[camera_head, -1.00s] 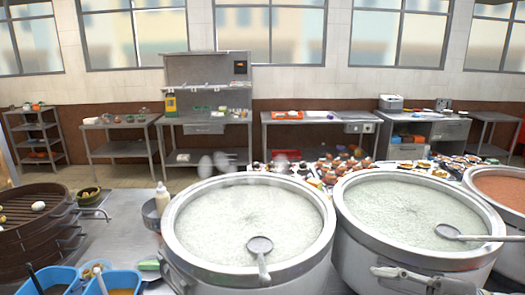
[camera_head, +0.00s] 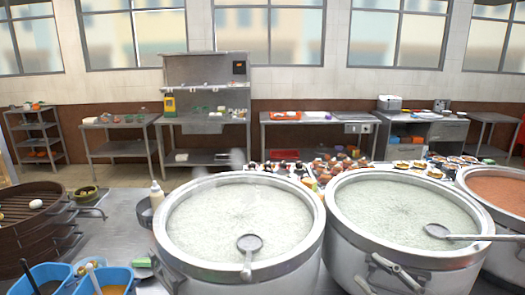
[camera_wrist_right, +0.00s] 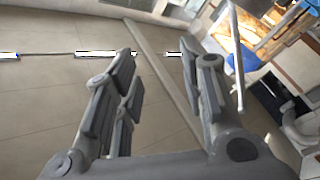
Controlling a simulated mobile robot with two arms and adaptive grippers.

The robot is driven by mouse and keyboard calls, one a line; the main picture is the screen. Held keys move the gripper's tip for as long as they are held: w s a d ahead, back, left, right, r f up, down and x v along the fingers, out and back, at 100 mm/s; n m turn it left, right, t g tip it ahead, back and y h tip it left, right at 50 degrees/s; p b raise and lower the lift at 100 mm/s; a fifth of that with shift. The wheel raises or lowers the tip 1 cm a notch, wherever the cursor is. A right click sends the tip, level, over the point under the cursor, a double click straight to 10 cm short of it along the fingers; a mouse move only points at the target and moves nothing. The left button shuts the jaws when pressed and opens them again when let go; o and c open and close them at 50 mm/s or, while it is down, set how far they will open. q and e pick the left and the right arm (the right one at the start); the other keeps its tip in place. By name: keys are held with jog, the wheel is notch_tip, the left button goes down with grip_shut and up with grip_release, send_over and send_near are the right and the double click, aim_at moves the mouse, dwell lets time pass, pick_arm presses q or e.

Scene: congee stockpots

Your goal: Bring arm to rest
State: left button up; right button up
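My right gripper (camera_wrist_right: 158,62) shows in the right wrist view. Its two grey fingers stand apart with nothing between them, above a tiled floor (camera_wrist_right: 45,100). It touches nothing that I can see. In the head view neither gripper can be made out, and my left gripper shows in no frame.
Large congee pots (camera_head: 172,248) and (camera_head: 343,238) stand in front with ladles (camera_head: 249,243) in them. A reddish pot (camera_head: 500,192) is at right. A steamer (camera_head: 30,232) and blue containers (camera_head: 42,278) are at left. Work tables (camera_head: 125,148) line the back wall.

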jog(key=s+d+f+m+g+h, duration=0.2)
jog(key=s+f+m+h, duration=0.1)
jog(key=f+m+h, duration=0.5)
jog(key=s+d+f+m+g+h, duration=0.1)
jog(key=s+d+f+m+h, duration=0.25)
jog(key=f, duration=0.65)
jog(key=s+a+f+m+g, duration=0.1)
jog(key=s+a+f+g, duration=0.35)
jog(key=s, duration=0.45)
jog(key=s+a+f+m+g, duration=0.1)
jog(key=s+a+f+g, duration=0.2)
jog(key=s+f+g, duration=0.35)
jog(key=s+f+b, duration=0.2)
jog(key=s+f, duration=0.1)
jog(key=f, duration=2.3)
pick_arm(q)
notch_tip(320, 180, down, 4)
jog(key=shift+s+d+b, duration=0.1)
jog(key=shift+s+b, duration=0.05)
jog(key=shift+b, duration=0.8)
pick_arm(e)
jog(key=s+d+f+h, duration=0.1)
jog(key=s+d+f, duration=0.2)
jog(key=s+f, duration=1.4)
jog(key=shift+f+g, duration=0.3)
jog(key=shift+f, duration=0.2)
